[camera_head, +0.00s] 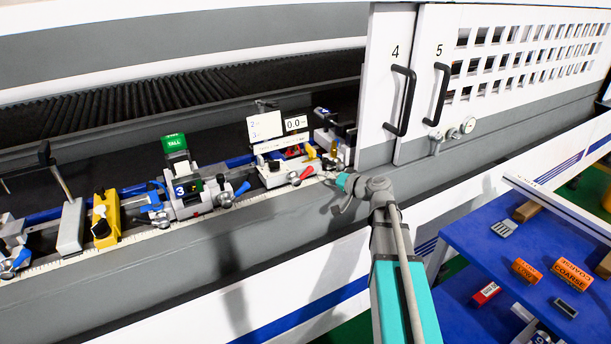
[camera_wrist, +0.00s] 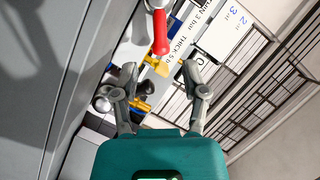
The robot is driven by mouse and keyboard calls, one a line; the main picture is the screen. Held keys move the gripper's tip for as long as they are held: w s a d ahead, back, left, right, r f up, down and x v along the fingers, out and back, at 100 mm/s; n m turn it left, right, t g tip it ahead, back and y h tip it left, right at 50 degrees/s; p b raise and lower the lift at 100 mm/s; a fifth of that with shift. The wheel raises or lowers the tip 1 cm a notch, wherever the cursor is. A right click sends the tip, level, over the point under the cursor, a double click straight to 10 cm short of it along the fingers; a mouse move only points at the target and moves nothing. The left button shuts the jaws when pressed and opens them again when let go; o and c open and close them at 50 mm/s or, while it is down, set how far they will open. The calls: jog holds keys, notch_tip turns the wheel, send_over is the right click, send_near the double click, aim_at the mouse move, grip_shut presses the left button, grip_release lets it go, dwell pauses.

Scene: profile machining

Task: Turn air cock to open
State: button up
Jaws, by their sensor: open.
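A small red lever handle (camera_head: 307,171) on a metal fitting sits at the front right of the fixture rail. I take it for the air cock, but no label confirms this. In the wrist view the red handle (camera_wrist: 160,34) hangs from a silver fitting (camera_wrist: 157,4), just beyond the gap between my fingertips. My gripper (camera_wrist: 160,72) is open with nothing held, and the handle is not between its pads. In the head view my gripper (camera_head: 341,200) is just right of and below the red handle, partly hidden by my wrist.
A yellow part (camera_wrist: 157,66) shows between my fingertips, its depth unclear. A blue lever (camera_head: 242,188) and yellow block (camera_head: 106,218) stand left along the rail. Cabinet doors (camera_head: 415,85) and a gauge (camera_head: 468,125) are right. A blue cart (camera_head: 465,245) holds boxes.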

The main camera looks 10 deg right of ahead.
aim_at(308, 173)
jog(key=b+x, duration=0.1)
jog(key=x, duration=0.7)
jog(key=shift+w+a+b, duration=0.15)
jog(key=shift+w+b, duration=0.05)
jog(key=shift+b, duration=0.15)
grip_shut()
jog(key=shift+a, duration=0.15)
